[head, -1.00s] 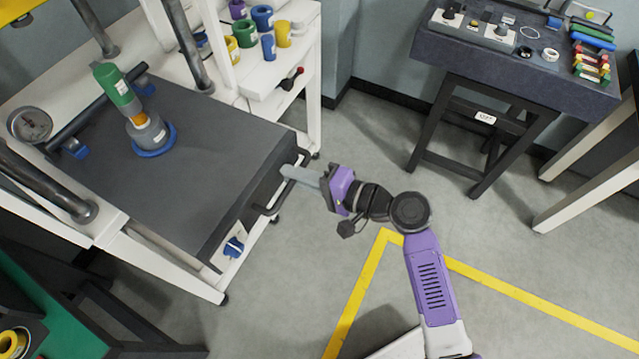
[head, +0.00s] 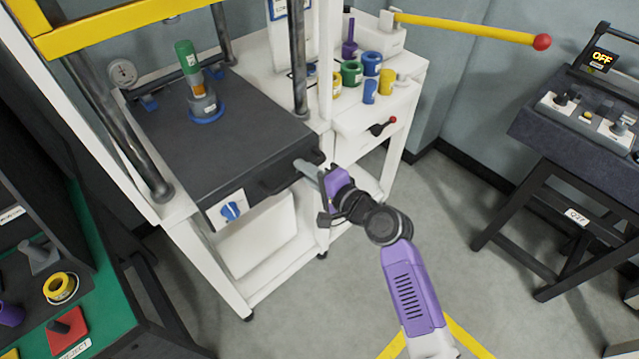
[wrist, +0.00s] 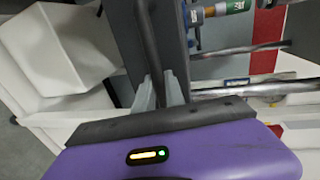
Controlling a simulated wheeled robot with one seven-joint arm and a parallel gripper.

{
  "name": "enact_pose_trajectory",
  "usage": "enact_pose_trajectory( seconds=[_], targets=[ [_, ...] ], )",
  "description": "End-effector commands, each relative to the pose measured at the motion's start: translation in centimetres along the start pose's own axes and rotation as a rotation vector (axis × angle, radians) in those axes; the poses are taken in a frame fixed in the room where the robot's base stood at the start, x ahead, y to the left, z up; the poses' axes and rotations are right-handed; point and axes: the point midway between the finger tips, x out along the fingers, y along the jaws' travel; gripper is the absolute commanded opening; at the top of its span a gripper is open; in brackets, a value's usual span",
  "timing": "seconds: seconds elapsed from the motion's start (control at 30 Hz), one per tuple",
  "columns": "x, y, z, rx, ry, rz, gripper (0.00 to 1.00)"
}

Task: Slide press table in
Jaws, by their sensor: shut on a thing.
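The press table (head: 225,150) is a dark grey slab between the steel columns of the white press frame. Its front edge reaches slightly past the two front columns. A dark bar handle (head: 287,180) runs along its front. My gripper (head: 304,166) is at the right part of that front edge, with its grey fingers shut on the handle. In the wrist view the fingers (wrist: 160,92) sit on both sides of the dark handle bar (wrist: 148,45). A green-topped bottle (head: 187,57) stands upright in a grey fitting with a blue base ring (head: 207,116) on the table.
A white shelf with coloured cups (head: 352,72) stands right. A yellow lever with a red end (head: 470,28) sticks out behind. A green bench (head: 110,290) is left.

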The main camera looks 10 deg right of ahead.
Motion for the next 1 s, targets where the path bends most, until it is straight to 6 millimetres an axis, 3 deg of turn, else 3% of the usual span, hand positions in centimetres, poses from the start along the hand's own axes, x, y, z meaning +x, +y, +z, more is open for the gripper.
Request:
enact_pose_trajectory(
  seconds=[0.3,0.83,0.87,0.9,0.93,1.0],
  targets=[
    [2.7,-0.4,0.0,0.001,-0.001,0.002,0.00],
    [3.2,-0.7,0.0,0.000,-0.001,0.000,0.00],
    [3.2,-0.7,0.1,-0.001,-0.001,-0.001,0.20],
    [3.2,-0.7,0.0,-0.001,-0.001,-0.001,0.28],
    [3.2,-0.7,0.0,-0.001,-0.001,-0.001,0.34],
    [3.2,-0.7,0.0,0.000,-0.001,0.000,0.36]
  ],
)
